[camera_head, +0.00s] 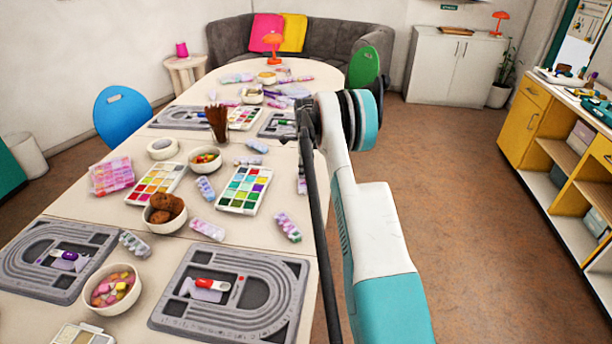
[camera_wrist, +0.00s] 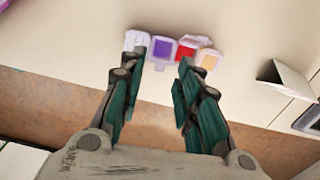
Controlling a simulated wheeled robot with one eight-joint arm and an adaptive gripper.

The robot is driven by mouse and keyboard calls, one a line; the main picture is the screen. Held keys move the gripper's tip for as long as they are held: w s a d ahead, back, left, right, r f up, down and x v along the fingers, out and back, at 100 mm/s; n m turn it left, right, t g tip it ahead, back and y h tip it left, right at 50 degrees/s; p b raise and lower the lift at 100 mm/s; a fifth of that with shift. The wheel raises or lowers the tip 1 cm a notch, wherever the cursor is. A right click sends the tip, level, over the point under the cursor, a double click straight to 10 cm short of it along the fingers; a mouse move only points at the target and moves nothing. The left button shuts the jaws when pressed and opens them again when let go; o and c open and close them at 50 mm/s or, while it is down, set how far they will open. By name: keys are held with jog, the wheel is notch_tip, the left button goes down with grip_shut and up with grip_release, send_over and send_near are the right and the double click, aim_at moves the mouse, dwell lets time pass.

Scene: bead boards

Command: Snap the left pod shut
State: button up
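A small strip of pods shows ahead of my gripper in the wrist view, on the pale table top. Its leftmost pod (camera_wrist: 136,40) looks whitish and is partly covered by my left finger, so I cannot tell how its lid sits. Beside it are a purple pod (camera_wrist: 161,48), a red pod (camera_wrist: 186,50) and an orange pod (camera_wrist: 208,59). My gripper (camera_wrist: 160,72) is open and empty, its fingers spread just short of the strip. In the head view, my arm largely hides my gripper at the table's right edge.
Similar pod strips (camera_head: 288,227) lie scattered on the table. Paint palettes (camera_head: 244,190), a bowl of pink beads (camera_head: 112,290) and grey bead boards (camera_head: 232,296) crowd the left. A pale flap (camera_wrist: 285,82) sticks up at the right in the wrist view. Open floor lies right of the table.

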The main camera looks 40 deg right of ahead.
jog(key=shift+f, duration=0.7)
grip_shut()
